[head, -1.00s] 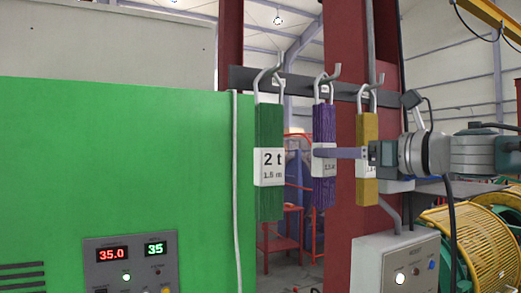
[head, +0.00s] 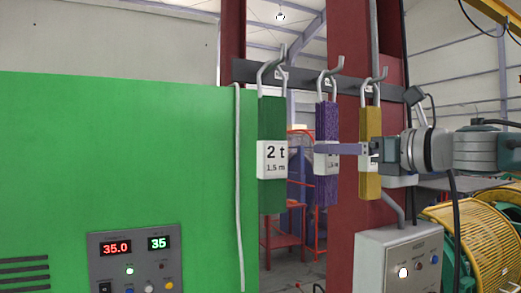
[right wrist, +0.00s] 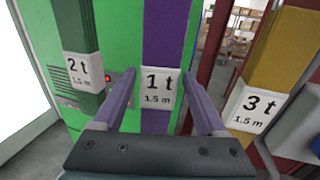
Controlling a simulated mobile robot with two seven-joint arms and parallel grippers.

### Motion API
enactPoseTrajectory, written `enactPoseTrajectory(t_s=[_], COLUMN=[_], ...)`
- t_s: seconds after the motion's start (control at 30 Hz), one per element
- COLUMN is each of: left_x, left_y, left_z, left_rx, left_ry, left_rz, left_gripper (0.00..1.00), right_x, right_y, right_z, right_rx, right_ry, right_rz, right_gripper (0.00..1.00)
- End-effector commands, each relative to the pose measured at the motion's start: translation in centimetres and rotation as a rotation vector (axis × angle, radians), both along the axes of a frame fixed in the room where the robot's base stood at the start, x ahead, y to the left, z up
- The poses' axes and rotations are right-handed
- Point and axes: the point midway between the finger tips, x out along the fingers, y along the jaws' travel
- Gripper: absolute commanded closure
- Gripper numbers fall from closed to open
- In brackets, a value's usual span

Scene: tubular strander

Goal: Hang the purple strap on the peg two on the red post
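The purple strap (head: 327,120) hangs upright by its metal loop at the middle hook of the dark rail (head: 300,80), in front of the red post (head: 352,230). Its white label reads "1 t" in the right wrist view, where the strap (right wrist: 155,123) stands between my fingers. My right gripper (head: 320,149) comes in from the right at label height, one finger hiding part of the label. In the right wrist view my right gripper (right wrist: 157,80) is open, with gaps on both sides of the strap. My left gripper is not in view.
A green "2 t" strap (head: 272,120) hangs left of the purple one. A yellow "3 t" strap (head: 370,122) hangs right, close by my right gripper. A green cabinet (head: 120,150) fills the left. A grey control box (head: 375,260) and a yellow reel (head: 485,240) stand lower right.

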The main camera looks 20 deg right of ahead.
Motion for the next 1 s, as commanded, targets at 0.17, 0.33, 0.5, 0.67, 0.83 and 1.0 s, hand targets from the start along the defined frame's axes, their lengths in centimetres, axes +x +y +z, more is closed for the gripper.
enactPoseTrajectory(t_s=[0.17,0.33,0.5,0.67,0.83,1.0], left_x=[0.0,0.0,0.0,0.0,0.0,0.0], left_y=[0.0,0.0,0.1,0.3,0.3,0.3], left_z=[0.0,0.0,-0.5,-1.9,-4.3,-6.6], left_rx=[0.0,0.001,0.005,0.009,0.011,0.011], left_ry=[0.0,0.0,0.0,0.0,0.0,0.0], left_rz=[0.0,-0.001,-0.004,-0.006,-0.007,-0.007], left_gripper=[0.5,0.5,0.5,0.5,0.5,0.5], right_x=[0.0,0.0,-0.4,-2.2,-5.1,-7.5], right_y=[0.0,0.0,-0.2,-0.9,-1.8,-2.7], right_z=[-0.1,-0.1,-0.4,-0.7,-0.9,-0.9], right_rx=[0.0,-0.001,-0.002,-0.006,-0.008,-0.005], right_ry=[0.001,0.002,0.003,0.003,0.004,0.002], right_rz=[0.0,0.0,0.0,-0.002,-0.001,-0.002], right_gripper=[0.06,0.06,0.06,0.06,0.06,0.06])
